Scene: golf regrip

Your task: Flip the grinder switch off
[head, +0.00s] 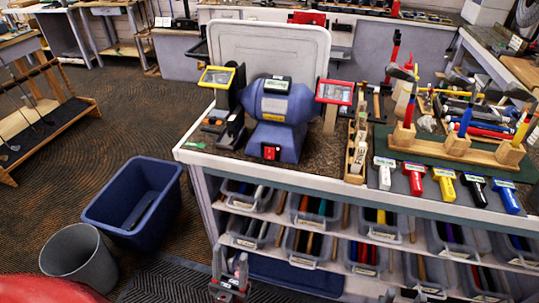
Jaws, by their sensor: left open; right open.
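The blue bench grinder (284,106) stands on the workbench, with a yellow-framed eye shield on its left and a red-framed one on its right. Its red switch (270,152) is on the front of the blue base and faces me. The switch position is too small to tell. My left gripper (231,261) is open and empty, low in front of the bench shelves, well below the switch and a little left of it. Only a small tip of my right gripper (388,296) shows at the bottom edge, below and right of the grinder.
The workbench (330,184) has a front edge below the grinder. Shelves of grey bins (303,246) sit underneath. A wooden rack (357,150) and several coloured tags lie right of the grinder. A blue bin (132,235) and a grey bin (80,290) stand on the floor at left.

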